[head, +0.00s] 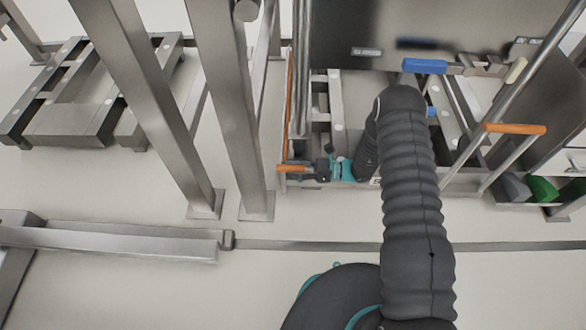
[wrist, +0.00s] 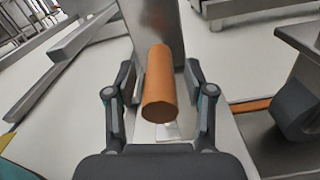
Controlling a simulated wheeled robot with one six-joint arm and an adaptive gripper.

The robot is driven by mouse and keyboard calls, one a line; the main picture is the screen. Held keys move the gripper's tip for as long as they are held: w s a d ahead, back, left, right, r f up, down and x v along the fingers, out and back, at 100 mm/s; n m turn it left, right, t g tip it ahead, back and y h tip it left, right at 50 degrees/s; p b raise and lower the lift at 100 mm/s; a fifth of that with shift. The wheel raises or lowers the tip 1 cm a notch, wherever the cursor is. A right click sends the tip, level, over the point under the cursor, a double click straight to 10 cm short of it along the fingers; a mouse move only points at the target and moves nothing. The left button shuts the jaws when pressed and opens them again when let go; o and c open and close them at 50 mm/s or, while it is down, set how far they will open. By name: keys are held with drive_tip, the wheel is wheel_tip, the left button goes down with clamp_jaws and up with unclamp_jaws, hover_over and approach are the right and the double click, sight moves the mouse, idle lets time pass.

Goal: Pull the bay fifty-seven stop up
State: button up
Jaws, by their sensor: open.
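An orange cylindrical handle (head: 291,168) sticks out to the left at the lower left corner of the metal bay frame. In the wrist view the orange handle (wrist: 160,88) points toward the camera, between the two dark fingers. My gripper (head: 312,169) is open at the right part of this handle. In the wrist view my gripper (wrist: 160,75) has a finger on each side of the handle, with a visible gap on both sides. A small label by the gripper is mostly covered by my arm, so I cannot read the bay number.
A second orange handle (head: 513,128) is on the bay at the right. A blue block (head: 425,66) sits on the rail above. Steel posts (head: 233,120) stand left of the gripper. A green bin (head: 541,188) is at far right. The floor in front is mostly clear.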

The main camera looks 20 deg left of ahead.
clamp_jaws()
drive_tip(key=shift+r+p, duration=1.2)
drive_tip(key=shift+r, duration=2.6)
unclamp_jaws()
drive_tip(key=shift+w+d, duration=0.15)
drive_tip(key=shift+d, duration=0.4)
drive_tip(key=v, duration=1.1)
